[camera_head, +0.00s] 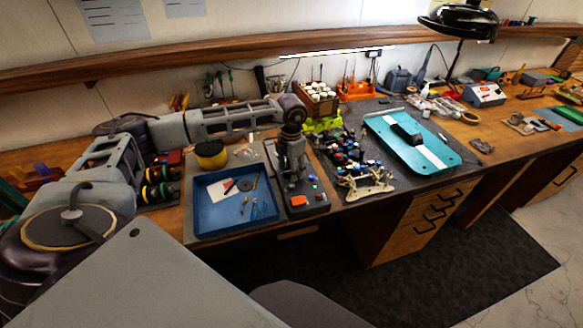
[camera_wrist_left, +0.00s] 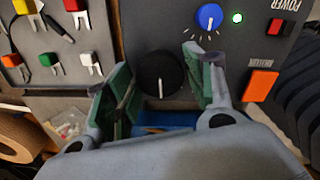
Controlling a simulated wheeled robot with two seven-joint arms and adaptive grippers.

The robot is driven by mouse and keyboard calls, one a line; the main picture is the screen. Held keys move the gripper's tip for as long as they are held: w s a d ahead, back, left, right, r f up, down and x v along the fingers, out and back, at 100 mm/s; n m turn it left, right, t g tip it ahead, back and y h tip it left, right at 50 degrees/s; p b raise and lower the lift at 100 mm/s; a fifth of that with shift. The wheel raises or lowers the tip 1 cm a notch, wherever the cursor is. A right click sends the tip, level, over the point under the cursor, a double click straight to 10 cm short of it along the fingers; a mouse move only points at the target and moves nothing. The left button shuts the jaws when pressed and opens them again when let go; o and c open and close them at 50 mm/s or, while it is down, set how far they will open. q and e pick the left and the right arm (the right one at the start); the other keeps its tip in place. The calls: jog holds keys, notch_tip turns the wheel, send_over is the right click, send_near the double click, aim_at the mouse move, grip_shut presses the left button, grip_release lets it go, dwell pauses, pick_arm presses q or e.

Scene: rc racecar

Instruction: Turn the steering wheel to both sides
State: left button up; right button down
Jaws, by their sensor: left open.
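My left gripper (camera_head: 291,180) points down over a small dark control box (camera_head: 313,205) at the front edge of the bench. In the left wrist view my left gripper (camera_wrist_left: 160,88) is open, with green-lined fingers on either side of a round black knob (camera_wrist_left: 160,72). The knob has a light pointer mark. I cannot tell whether the fingers touch it. A blue knob (camera_wrist_left: 209,16) and an orange switch (camera_wrist_left: 261,86) are on the same panel. The partly assembled car chassis (camera_head: 360,180) stands to the right of the box. No clearly recognisable steering wheel shows. My right gripper is out of view.
A blue tray (camera_head: 205,232) with small parts lies just left of the box. A yellow-and-black round container (camera_head: 211,154) stands behind it. A teal car body (camera_head: 437,158) lies on the dark mat to the right. A wooden shelf (camera_head: 200,52) runs above the bench.

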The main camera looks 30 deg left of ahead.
pick_arm(q)
jog(key=shift+f, duration=0.1)
jog(key=c, duration=0.7)
